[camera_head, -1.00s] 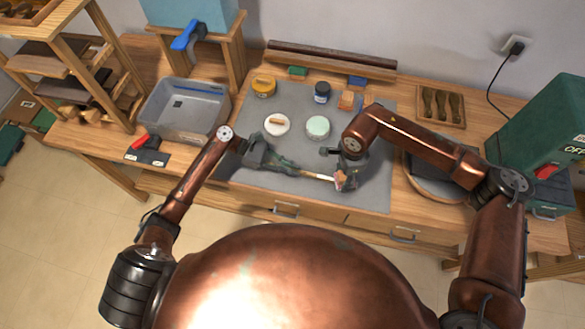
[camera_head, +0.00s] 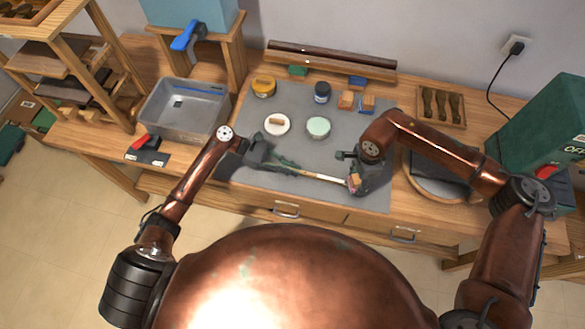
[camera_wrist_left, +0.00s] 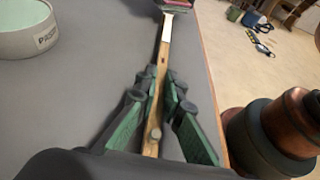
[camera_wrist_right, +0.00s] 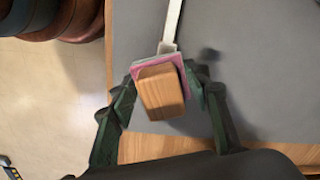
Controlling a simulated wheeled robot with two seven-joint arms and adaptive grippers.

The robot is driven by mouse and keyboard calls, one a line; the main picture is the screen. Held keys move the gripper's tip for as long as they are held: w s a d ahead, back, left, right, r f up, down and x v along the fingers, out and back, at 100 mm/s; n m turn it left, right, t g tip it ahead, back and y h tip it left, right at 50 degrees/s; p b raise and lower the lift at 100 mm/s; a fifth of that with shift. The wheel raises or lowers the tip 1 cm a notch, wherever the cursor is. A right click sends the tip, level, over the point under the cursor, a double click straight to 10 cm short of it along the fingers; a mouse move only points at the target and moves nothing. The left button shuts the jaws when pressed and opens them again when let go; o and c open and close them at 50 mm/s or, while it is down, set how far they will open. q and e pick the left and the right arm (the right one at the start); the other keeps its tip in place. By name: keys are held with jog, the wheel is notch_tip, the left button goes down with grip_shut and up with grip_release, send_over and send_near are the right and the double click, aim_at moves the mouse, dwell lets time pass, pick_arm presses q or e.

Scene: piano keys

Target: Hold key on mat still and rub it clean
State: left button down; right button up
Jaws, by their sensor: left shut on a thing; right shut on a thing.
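The key (camera_head: 318,176) is a long thin stick, wooden at one end and white at the other, lying along the grey mat (camera_head: 240,185). My left gripper (camera_head: 287,166) is shut on its wooden part, which also shows between the fingers in the left wrist view (camera_wrist_left: 161,72). My right gripper (camera_head: 355,180) is shut on a wooden block (camera_wrist_right: 160,90) with a pink-edged pad (camera_wrist_right: 182,68) beneath it. The pad is at the far end of the key's white part (camera_wrist_right: 172,22) and covers its tip. Whether the pad presses on the key I cannot tell.
A pale green tub (camera_head: 318,127), a white dish (camera_head: 277,124), a yellow jar (camera_head: 263,86), a dark blue jar (camera_head: 322,92) and small blocks (camera_head: 346,99) stand behind the key. A grey bin (camera_head: 185,110) is at left. The mat's front edge is close to the key.

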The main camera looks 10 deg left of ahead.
aim_at(342, 182)
jog(key=shift+d, duration=0.15)
jog(key=shift+w+a, duration=0.1)
jog(key=shift+a, duration=2.45)
jog(key=shift+d, duration=2.55)
jog(key=shift+f, duration=0.1)
jog(key=shift+a, duration=0.15)
